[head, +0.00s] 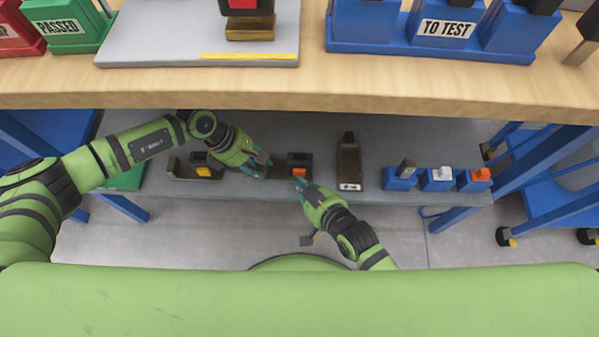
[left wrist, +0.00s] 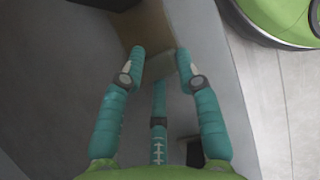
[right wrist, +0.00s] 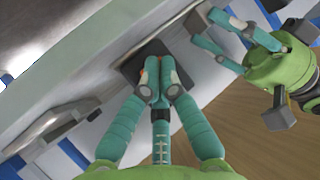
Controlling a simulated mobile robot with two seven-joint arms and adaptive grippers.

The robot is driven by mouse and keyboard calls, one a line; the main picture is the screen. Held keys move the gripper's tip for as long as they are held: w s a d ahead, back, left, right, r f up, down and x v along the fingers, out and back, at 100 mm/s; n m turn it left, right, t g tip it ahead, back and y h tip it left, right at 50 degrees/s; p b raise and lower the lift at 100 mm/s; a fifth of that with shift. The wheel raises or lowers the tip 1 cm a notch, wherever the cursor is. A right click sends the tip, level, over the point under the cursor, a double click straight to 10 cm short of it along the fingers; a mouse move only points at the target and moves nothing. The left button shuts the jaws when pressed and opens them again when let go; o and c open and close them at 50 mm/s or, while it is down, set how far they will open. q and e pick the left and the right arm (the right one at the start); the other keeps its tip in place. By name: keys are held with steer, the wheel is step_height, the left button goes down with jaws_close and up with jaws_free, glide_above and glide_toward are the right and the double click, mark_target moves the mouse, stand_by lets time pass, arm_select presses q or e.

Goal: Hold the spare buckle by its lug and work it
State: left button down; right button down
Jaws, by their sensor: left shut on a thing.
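The spare buckle (head: 299,160), a dark block with an orange-red button, lies on the lower shelf near its front edge. My left gripper (head: 264,167) comes from the left and is shut on the buckle's brownish lug, which shows in the left wrist view (left wrist: 188,66). The right wrist view shows the metal lug (right wrist: 194,20) at the left fingers. My right gripper (head: 299,184) is at the front of the buckle. In the right wrist view its fingertips (right wrist: 160,64) are together over the dark buckle body (right wrist: 133,66) and hide most of the button; contact is unclear.
On the grey shelf (head: 260,130) a buckle with a yellow button (head: 204,168) lies left and a dark upright part (head: 348,163) stands right. Blue blocks (head: 438,184) with small pieces are further right. The workbench edge (head: 300,96) overhangs the shelf.

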arm_select(q)
steer(key=shift+s+a+f, duration=0.1)
steer(key=shift+s+f, duration=0.05)
steer(key=shift+f, duration=0.05)
arm_select(e)
steer(key=shift+s, duration=0.5)
steer(key=s, duration=0.5)
steer(key=shift+a, duration=0.2)
arm_select(q)
steer(key=c, duration=0.8)
jaws_free()
steer(key=shift+r, duration=0.15)
